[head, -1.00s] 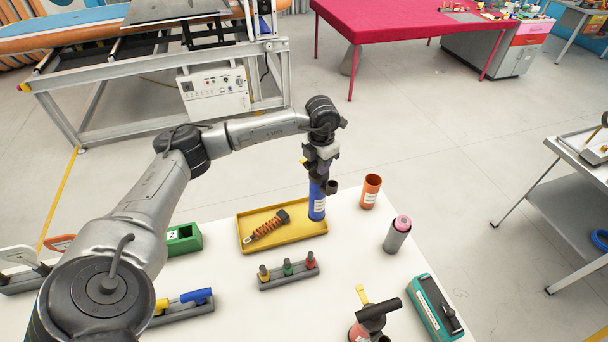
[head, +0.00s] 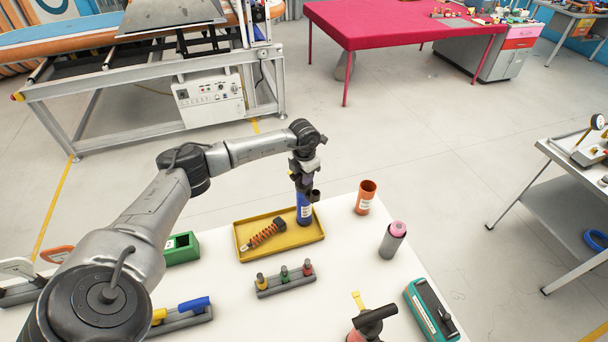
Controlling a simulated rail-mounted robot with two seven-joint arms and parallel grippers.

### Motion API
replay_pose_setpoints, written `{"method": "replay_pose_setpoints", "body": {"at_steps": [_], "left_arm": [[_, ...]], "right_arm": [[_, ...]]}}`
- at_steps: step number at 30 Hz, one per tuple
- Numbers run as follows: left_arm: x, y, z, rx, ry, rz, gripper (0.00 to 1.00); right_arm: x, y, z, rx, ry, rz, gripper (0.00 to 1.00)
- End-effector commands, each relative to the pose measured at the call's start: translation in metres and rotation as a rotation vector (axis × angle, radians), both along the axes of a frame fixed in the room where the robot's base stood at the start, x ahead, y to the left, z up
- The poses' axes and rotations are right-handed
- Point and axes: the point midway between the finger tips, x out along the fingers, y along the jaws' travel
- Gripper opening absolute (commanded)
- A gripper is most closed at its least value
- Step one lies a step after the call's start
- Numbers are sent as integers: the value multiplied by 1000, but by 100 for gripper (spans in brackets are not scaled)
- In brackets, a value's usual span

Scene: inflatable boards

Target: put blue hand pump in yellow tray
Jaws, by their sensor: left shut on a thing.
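The blue hand pump (head: 304,209) is an upright blue cylinder with a white label. My left gripper (head: 303,184) is shut on its upper part, and the fingers are partly hidden behind the wrist. The pump is at the right end of the yellow tray (head: 294,240), with its lower end over or inside the tray. I cannot tell whether it touches the tray floor. An orange and black shock-like part (head: 263,234) lies in the left half of the tray. My right gripper is not in view.
An orange cup (head: 366,197) and a grey cylinder with a pink top (head: 393,239) stand right of the tray. A small rack (head: 286,286) is in front, a green box (head: 182,248) to the left. A teal case (head: 431,309) lies at the front right.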

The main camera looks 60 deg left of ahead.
Motion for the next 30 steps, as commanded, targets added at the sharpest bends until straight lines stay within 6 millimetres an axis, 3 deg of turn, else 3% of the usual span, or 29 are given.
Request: {"method": "replay_pose_setpoints", "body": {"at_steps": [11, 12, 19, 30], "left_arm": [[0, 0, -4, 0, -2, 0, 0], [0, 0, -4, 0, -1, 0, 31], [0, 0, -4, 0, 0, 0, 53], [1, 0, 4, 0, -3, 0, 53]], "right_arm": [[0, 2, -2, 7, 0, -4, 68], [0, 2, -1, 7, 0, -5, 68], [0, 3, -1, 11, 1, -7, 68], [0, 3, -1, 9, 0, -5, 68]]}}
